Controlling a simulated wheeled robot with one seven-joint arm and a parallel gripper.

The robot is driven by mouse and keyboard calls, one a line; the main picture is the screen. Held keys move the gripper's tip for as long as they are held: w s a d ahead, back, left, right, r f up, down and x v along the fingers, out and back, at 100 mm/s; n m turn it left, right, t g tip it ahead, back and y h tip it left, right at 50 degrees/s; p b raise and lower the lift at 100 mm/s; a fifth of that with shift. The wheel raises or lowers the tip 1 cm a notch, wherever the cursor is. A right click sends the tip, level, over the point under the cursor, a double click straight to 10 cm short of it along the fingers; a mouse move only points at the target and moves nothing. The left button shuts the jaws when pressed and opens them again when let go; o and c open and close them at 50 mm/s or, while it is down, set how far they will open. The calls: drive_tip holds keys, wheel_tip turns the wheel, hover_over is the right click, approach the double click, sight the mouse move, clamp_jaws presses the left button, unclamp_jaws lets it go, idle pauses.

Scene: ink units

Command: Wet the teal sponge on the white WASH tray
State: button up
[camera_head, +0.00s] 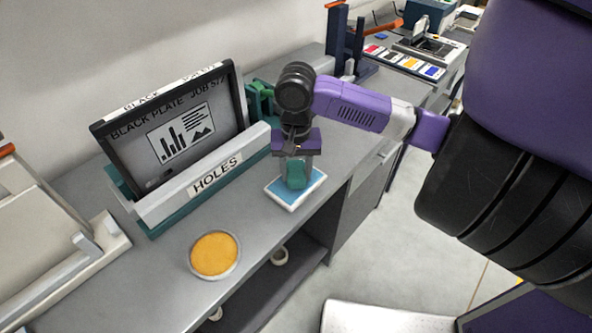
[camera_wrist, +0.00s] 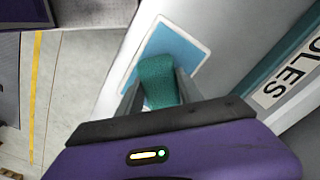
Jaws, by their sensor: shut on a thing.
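The teal sponge (camera_head: 296,174) is between the fingers of my gripper (camera_head: 296,178), which is shut on it. It also shows in the wrist view (camera_wrist: 158,82), held between the two grey fingers. The white tray (camera_head: 291,208) with a blue inside lies under the sponge, near the front edge of the counter. The tray also shows in the wrist view (camera_wrist: 204,48), and no WASH lettering can be read on it. I cannot tell whether the sponge touches the blue surface or hangs just above it.
A rack labelled HOLES (camera_head: 215,174) holds a black plate (camera_head: 180,130) left of my gripper. A round dish of orange material (camera_head: 214,254) sits on the counter at front left. A green tape dispenser (camera_head: 262,98) stands behind. Bare counter (camera_head: 248,215) lies between dish and tray.

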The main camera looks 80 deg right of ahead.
sight(296, 170)
drive_tip(key=shift+f, duration=0.4)
idle(1.3)
wheel_tip(296, 170, up, 7)
drive_tip(key=p, duration=0.6)
drive_tip(key=shift+r, duration=0.1)
idle(0.9)
